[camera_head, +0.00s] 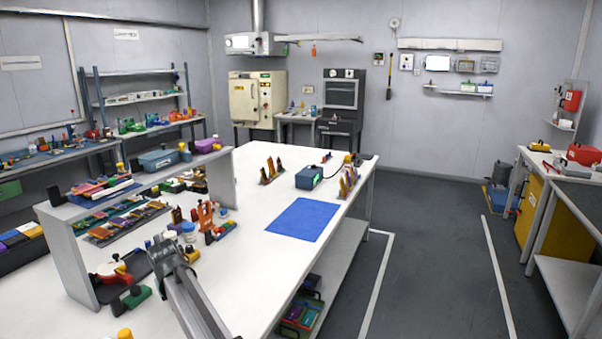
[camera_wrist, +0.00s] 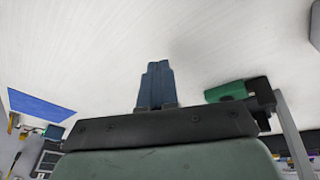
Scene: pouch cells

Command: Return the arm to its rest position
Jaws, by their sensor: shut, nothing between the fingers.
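My arm (camera_head: 192,298) reaches in from the bottom of the head view, over the near part of the white workbench (camera_head: 262,225). My gripper (camera_wrist: 156,68) shows in the wrist view with its two blue-grey fingers together and nothing between them. White bench surface fills the view beyond the fingertips. I cannot tell the exact gap between the fingertips and the bench. In the head view the gripper end is small and hard to separate from the tools around it.
A grey shelf frame (camera_head: 70,245) with tools stands left of my arm. A green and black tool (camera_wrist: 232,90) lies right of the fingers in the wrist view. A blue mat (camera_head: 302,219), a blue box (camera_head: 309,177) and upright pouch racks (camera_head: 271,170) stand farther along the bench.

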